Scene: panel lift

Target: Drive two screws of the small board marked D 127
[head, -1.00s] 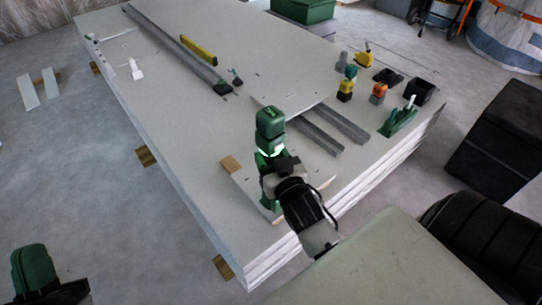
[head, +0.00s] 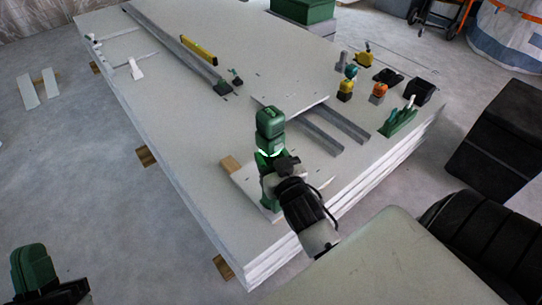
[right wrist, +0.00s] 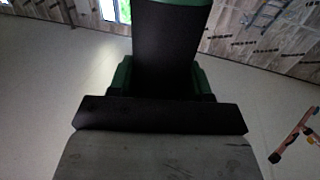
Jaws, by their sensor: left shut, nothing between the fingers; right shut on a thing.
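The small board (head: 245,183) is a pale piece on the near part of the large panel stack; its marking cannot be read. My right gripper (head: 275,172) is shut on a green driver (head: 270,122), which stands about upright over the board with a pale glowing ring. The arm and driver hide the tip and any screw below. In the right wrist view the driver (right wrist: 170,50) shows as a dark, green-edged body; its lower end is hidden. My left gripper (head: 62,290) is shut and empty at the bottom left corner, partly cut off, away from the board.
The white panel stack (head: 180,150) rests on wooden blocks. Grey metal profiles (head: 335,125) lie near the driver. Floor at left is mostly clear.

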